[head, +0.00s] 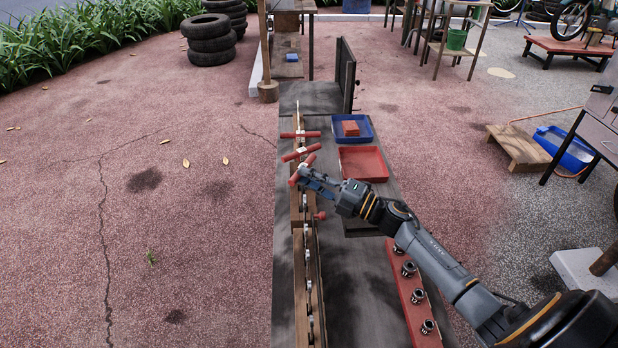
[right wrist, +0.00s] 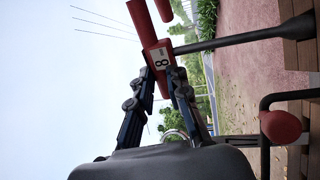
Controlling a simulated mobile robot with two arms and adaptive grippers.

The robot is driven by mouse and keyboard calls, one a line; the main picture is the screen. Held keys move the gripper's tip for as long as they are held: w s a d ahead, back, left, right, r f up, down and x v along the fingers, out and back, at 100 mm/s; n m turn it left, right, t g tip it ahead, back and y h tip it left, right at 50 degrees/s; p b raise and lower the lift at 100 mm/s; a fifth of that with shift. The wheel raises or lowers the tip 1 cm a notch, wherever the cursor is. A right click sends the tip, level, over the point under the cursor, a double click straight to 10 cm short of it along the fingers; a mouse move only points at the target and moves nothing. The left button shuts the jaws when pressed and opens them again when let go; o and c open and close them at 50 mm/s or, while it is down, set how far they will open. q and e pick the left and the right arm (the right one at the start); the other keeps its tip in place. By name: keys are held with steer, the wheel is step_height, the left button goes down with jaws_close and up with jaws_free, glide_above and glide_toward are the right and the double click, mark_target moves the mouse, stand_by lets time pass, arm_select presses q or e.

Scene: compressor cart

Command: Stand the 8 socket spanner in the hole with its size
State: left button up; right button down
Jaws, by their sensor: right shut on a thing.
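My right gripper (head: 307,174) is shut on the red T-handle of the 8 socket spanner (head: 300,170). In the right wrist view, the fingers (right wrist: 162,82) close on the middle of the handle, at a white label reading 8 (right wrist: 161,58). Its dark shaft (right wrist: 240,38) runs down towards the wooden rack (right wrist: 295,45); I cannot tell whether its end is in a hole. Two other red T-handles, a farther one (head: 300,134) and a nearer one (head: 301,153), stand in line beyond it on the narrow rack (head: 300,270). My left gripper is not in view.
A red tray (head: 363,177) and a blue tray (head: 367,140) holding a red block (head: 351,128) lie right of the rack. A red knob (head: 320,215) sits close to the rack. A red strip (head: 420,338) with several sockets lies nearer.

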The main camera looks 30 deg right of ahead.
steer(key=shift+f+b, duration=0.45)
steer(key=shift+f, duration=0.15)
steer(key=c, duration=1.2)
jaws_free()
steer(key=v, duration=1.2)
steer(key=shift+d, duration=0.1)
